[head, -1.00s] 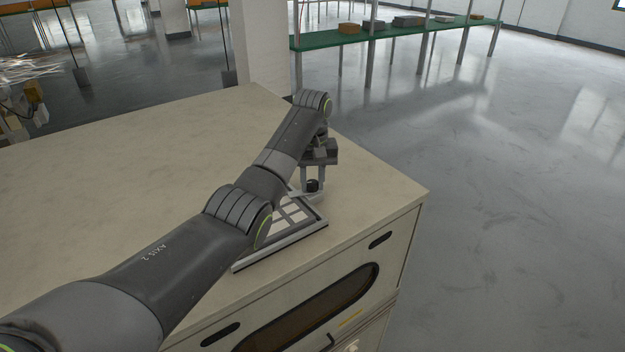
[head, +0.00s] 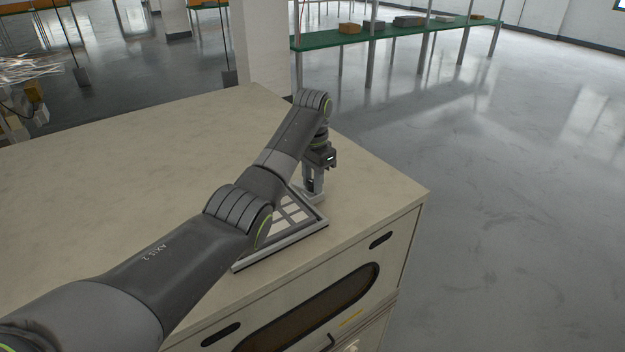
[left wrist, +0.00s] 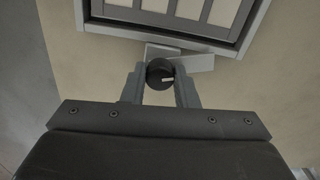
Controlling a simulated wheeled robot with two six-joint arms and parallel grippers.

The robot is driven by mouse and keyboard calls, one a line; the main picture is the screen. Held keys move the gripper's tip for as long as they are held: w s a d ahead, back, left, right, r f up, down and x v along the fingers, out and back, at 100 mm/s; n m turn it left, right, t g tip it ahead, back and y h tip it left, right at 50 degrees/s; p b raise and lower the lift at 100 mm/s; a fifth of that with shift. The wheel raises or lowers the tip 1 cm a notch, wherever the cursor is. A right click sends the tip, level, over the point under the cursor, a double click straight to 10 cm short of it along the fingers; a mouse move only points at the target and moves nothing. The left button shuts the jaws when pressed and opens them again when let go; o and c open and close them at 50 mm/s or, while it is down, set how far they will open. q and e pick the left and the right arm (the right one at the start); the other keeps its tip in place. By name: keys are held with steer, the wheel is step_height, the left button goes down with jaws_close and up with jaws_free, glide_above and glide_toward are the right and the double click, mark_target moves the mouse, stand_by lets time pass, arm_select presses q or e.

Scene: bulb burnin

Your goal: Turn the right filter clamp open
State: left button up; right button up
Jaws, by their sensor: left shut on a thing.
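The filter (head: 298,211) has a grey frame and pale ribbed panels, and lies on the cabinet top; my left arm hides part of it. Its edge also shows in the left wrist view (left wrist: 178,32). My left gripper (head: 313,192) points down at the frame's far right corner. In the left wrist view, its fingers (left wrist: 160,80) are shut on the clamp's round black knob (left wrist: 158,72), which has a white mark. A pale grey clamp bar (left wrist: 197,63) reaches out beside the knob, near the frame edge. My right gripper is not in view.
The beige cabinet top (head: 100,160) is mostly clear to the left. Its right edge lies close to my left gripper. A green shelf (head: 390,33) with several boxes stands beyond, across open floor.

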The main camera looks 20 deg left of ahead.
arm_select(q)
steer(key=shift+m, duration=1.7)
steer(key=o, duration=1)
steer(key=shift+w+d, duration=0.1)
